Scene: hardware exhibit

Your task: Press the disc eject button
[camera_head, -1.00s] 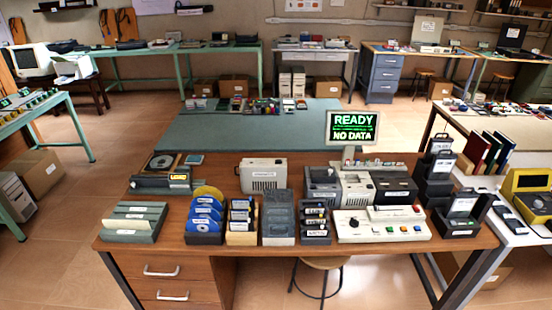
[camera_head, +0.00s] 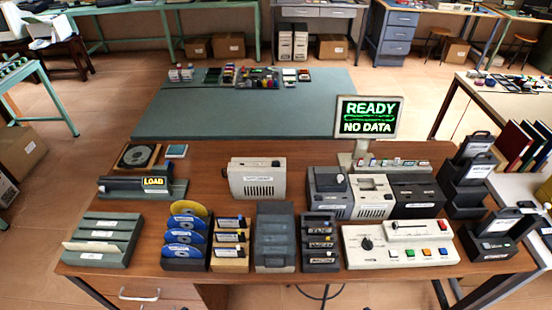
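Neither of my grippers is in view. I cannot make out a button labelled disc eject. A cream control panel (camera_head: 375,258) at the right front has a black knob (camera_head: 367,244) and a row of small coloured buttons (camera_head: 418,252). A monitor (camera_head: 368,117) behind reads "READY" and "NO DATA".
Blue discs stand in a dark rack (camera_head: 185,240) at the desk's front. Around it are a grey-green slotted holder (camera_head: 103,240), cartridge racks (camera_head: 229,240) and a beige box (camera_head: 257,178). Dark holders (camera_head: 467,178) stand at the right. Bare wood (camera_head: 205,165) shows at the left back.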

